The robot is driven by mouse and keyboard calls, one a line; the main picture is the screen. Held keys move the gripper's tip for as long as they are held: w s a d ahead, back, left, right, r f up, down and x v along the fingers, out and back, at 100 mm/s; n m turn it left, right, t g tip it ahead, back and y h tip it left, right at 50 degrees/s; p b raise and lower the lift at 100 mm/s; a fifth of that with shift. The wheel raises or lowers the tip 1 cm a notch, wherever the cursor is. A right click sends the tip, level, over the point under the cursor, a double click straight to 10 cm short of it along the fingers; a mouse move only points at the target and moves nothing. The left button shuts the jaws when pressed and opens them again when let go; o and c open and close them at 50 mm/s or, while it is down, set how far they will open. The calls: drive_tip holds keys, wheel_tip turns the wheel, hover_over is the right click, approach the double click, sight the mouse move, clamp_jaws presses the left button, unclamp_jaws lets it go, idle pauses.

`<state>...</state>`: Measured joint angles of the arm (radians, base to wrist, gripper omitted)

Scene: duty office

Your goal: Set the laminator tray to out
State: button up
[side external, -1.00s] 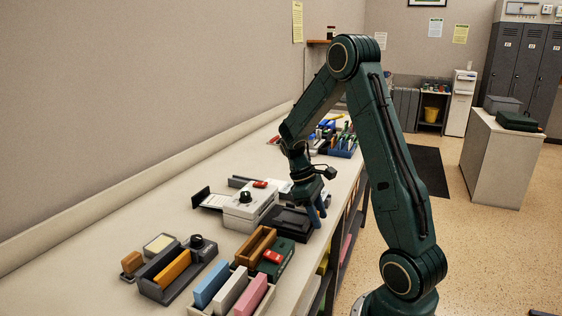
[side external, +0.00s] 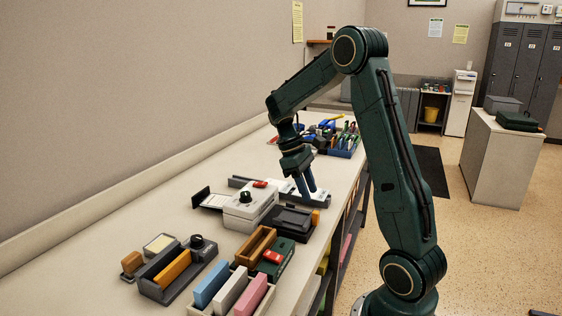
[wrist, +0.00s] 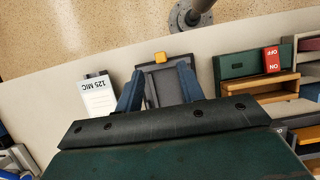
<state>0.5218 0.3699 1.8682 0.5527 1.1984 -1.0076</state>
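A dark grey-black unit with a flat tray-like top (side external: 289,220) sits near the bench's front edge; which unit is the laminator I cannot tell for sure. A small orange tab (side external: 316,215) shows at its front edge, and again in the wrist view (wrist: 160,57). My gripper (side external: 308,192) is above and a little behind this unit, touching nothing that I can see. In the wrist view its blue fingers (wrist: 160,72) are apart, with the dark tray (wrist: 166,82) seen between them and nothing held.
A pale machine with a black knob (side external: 246,197) and red switch stands beside the dark unit. A white "125 MIC" piece (wrist: 97,96) lies near. A green box with a red ON/OFF switch (wrist: 271,60), wooden tray (side external: 256,246) and grey organiser (side external: 176,284) are close. Bare bench lies by the wall.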

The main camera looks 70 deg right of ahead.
drive_tip(key=shift+v, duration=2.75)
drive_tip(key=shift+a+r, duration=0.1)
drive_tip(key=shift+r, duration=0.05)
drive_tip(key=s+a+r+t+h, duration=0.1)
drive_tip(key=s+a+r+t, duration=0.15)
drive_tip(key=a, duration=0.35)
drive_tip(key=s+a+r+t+h, duration=0.1)
drive_tip(key=s+a+r+t, duration=0.15)
drive_tip(key=a+r, duration=0.2)
drive_tip(key=s+a+f+t+y, duration=0.2)
drive_tip(key=s+a+t, duration=0.3)
drive_tip(key=a, duration=0.7)
drive_tip(key=shift+s+a, duration=0.4)
drive_tip(key=shift+s, duration=0.1)
